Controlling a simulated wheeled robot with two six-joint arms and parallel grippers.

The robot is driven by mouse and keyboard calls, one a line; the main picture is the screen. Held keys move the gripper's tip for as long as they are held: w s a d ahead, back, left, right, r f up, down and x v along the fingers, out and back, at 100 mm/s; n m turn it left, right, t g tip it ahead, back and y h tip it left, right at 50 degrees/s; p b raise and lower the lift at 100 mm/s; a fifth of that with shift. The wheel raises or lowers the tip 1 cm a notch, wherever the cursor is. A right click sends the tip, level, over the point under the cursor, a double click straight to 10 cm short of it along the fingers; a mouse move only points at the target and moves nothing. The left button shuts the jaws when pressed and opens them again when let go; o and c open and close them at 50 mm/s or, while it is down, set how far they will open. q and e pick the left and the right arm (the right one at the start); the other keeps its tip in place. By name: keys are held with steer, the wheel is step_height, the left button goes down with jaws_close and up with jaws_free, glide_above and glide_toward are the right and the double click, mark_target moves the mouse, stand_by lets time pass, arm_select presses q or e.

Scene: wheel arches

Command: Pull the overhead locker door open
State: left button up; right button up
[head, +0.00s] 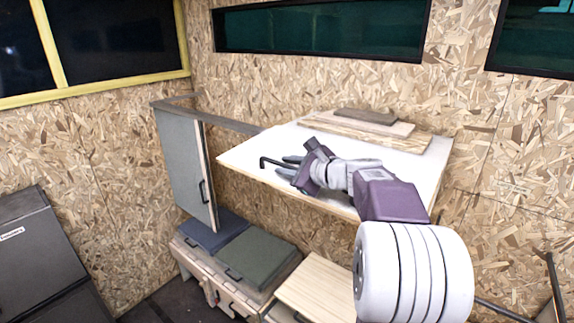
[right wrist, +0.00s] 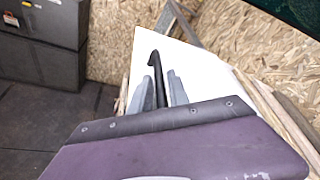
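The overhead locker shows as a broad white panel (head: 250,157) with a wood-coloured edge, high against the wall. A black bar handle (head: 268,161) with a bent end is at its near left part. My right gripper (head: 286,165) is at this handle, reaching in from the right. In the right wrist view the handle (right wrist: 157,65) runs between my two grey fingers (right wrist: 162,88), which lie close on both sides of it. The purple gripper body hides the handle's other end. My left gripper is not in view.
Stepped wooden boards (head: 375,128) lie on the back of the white panel. A grey upright door (head: 178,155) with a black handle hangs at left. Low lockers with dark blue and green lids (head: 257,252) stand below. A dark cabinet (head: 35,245) stands far left.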

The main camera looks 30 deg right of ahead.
steer(key=shift+s, duration=0.15)
jaws_close()
stand_by(1.1)
